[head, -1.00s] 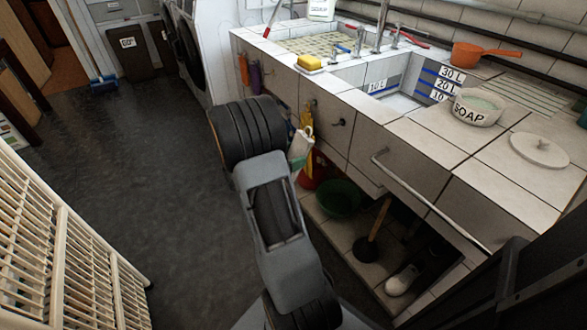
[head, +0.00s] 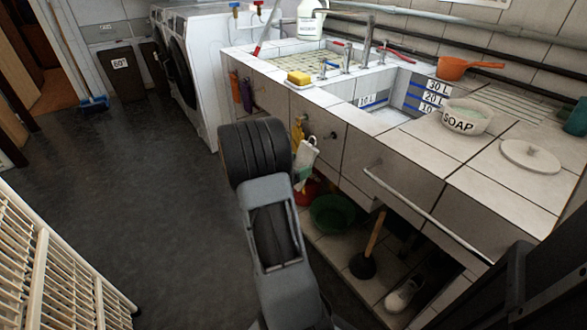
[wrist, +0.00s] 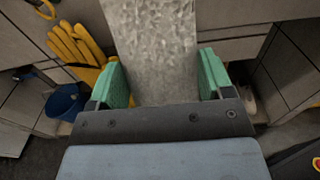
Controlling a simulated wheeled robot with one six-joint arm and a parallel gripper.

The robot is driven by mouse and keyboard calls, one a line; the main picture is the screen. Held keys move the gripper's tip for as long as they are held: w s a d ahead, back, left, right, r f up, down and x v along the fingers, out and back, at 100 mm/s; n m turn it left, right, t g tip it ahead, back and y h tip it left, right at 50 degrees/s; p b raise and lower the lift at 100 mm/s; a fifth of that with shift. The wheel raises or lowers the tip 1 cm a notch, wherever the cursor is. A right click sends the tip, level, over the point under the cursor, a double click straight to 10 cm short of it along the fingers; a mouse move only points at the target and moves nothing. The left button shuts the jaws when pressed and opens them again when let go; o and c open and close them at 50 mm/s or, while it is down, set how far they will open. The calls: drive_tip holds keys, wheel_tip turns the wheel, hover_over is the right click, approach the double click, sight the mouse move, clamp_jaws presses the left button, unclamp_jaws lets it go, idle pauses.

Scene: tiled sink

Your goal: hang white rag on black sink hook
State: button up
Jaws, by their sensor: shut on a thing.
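A white rag (head: 306,152) is held up in front of the sink's front panel, just right of the hanging yellow gloves. In the wrist view the rag (wrist: 155,45) is a grey-white strip between the two green finger pads of my gripper (wrist: 163,82), which is shut on it. In the head view the gripper is mostly hidden behind my dark arm joint. A black hook (head: 333,134) sticks out of the panel, right of and slightly above the rag. The rag looks apart from it. I cannot make out this hook in the wrist view.
Yellow gloves (head: 298,132) hang just left of the rag and also show in the wrist view (wrist: 75,45). A metal rail (head: 425,210) runs along the counter front to the right. A green basin (head: 333,213) and a plunger (head: 363,265) stand below.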

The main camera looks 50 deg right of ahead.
drive_tip(key=shift+f+b+x, duration=0.1)
drive_tip(key=shift+b+x, duration=0.1)
drive_tip(key=shift+x, duration=0.75)
drive_tip(key=shift+f+b+x, duration=0.15)
drive_tip(key=shift+b+x, duration=0.05)
drive_tip(key=shift+x, duration=0.75)
drive_tip(key=shift+s+d+f+b, duration=0.2)
drive_tip(key=shift+d+f+b, duration=0.1)
drive_tip(key=shift+d+f, duration=0.25)
drive_tip(key=shift+d, duration=0.1)
drive_tip(key=o, duration=0.9)
drive_tip(key=shift+o, duration=0.2)
